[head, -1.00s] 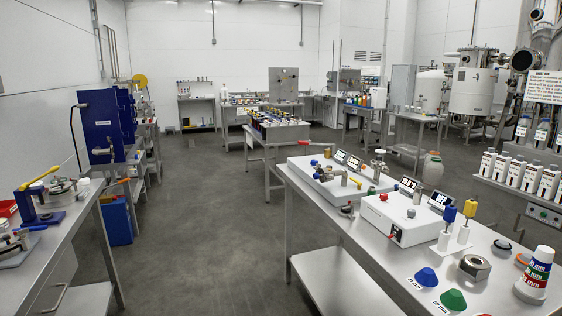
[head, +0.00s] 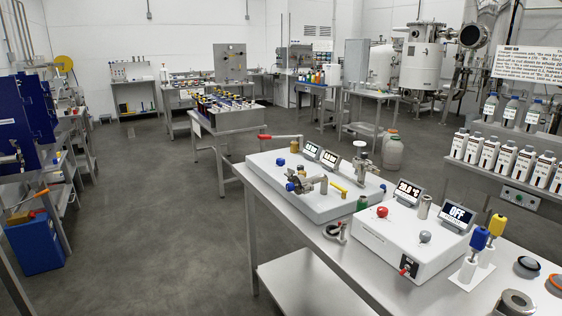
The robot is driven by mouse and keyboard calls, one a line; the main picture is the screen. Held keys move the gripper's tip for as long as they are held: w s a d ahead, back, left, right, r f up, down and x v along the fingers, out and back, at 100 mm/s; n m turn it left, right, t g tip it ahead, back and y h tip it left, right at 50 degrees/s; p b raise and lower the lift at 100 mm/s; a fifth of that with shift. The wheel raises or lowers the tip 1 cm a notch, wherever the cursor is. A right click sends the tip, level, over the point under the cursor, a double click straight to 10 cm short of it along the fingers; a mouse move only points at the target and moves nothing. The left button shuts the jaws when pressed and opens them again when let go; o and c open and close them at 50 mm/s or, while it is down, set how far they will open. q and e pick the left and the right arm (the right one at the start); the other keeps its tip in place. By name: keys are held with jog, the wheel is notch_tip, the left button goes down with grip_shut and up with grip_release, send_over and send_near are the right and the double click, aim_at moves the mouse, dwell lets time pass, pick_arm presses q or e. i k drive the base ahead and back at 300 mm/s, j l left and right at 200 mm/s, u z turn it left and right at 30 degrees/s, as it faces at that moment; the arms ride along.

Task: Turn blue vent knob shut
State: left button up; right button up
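A white flat unit (head: 262,187) lies on the steel bench to the right of centre. A small blue knob (head: 281,162) stands on its top near the back left. A second small blue part (head: 290,187) sits at the left end of a metal valve fitting (head: 307,184) near the unit's front left. Both are too small for me to read a label or a turn position. Neither of my grippers is in view, and nothing touches the unit.
A second white unit (head: 375,243) with red and grey knobs and an "OFF" display (head: 457,216) stands nearer on the same bench. Blue and yellow-handled tools (head: 472,255) stand beside it. Grey floor (head: 150,220) is open left of the bench.

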aim_at(280, 162)
jog(key=i+j+z, duration=0.1)
jog(key=z, duration=1.15)
jog(key=i+j+z, duration=0.1)
jog(key=j+z, duration=0.3)
jog(key=j, duration=0.2)
jog(key=j+z, duration=0.45)
jog(key=j, duration=0.2)
jog(key=j+z, duration=0.4)
jog(key=j, duration=0.25)
jog(key=k+j+z, duration=0.2)
jog(key=j+z, duration=0.2)
jog(key=j, duration=0.2)
